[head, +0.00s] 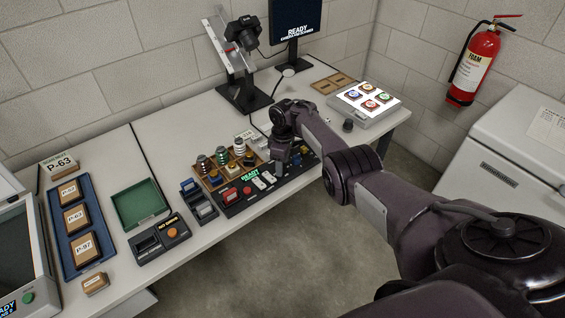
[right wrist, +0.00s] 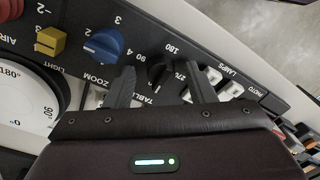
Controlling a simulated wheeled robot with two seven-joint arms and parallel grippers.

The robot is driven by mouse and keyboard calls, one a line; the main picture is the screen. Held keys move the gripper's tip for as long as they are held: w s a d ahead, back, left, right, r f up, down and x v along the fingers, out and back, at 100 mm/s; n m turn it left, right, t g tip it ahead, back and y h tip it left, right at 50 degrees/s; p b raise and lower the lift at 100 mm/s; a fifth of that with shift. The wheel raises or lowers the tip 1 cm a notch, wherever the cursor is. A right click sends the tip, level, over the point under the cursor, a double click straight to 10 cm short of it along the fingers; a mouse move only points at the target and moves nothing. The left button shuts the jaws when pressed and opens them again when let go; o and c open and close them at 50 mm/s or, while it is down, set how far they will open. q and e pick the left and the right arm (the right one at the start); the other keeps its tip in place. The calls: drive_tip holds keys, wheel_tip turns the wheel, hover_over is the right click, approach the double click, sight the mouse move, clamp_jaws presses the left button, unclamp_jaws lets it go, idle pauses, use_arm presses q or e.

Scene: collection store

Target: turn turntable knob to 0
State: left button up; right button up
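The turntable knob (right wrist: 158,75) is a black knob on the dark control panel (right wrist: 212,52), beside the part-hidden lettering "TABLE" and marks 90, 180 and 270. I cannot tell which mark it points to. My right gripper (right wrist: 160,88) is open, with one finger on each side of the knob in the right wrist view; contact is not clear. In the head view my right gripper (head: 287,163) is over the right part of the control panel (head: 234,209) and hides the knob. My left gripper is not in view.
Blue zoom knob (right wrist: 103,45) and yellow light knob (right wrist: 50,42) lie left of the turntable knob. White buttons (right wrist: 214,76) lie right. A white degree dial (right wrist: 28,105) is at far left. A wooden tray (head: 205,180) of small items stands behind the panel.

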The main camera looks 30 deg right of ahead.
wheel_tip(320, 180, up, 8)
drive_tip(key=shift+w+d+f+p, duration=0.1)
drive_tip(key=shift+d+p, duration=0.05)
drive_tip(key=shift+p, duration=0.9)
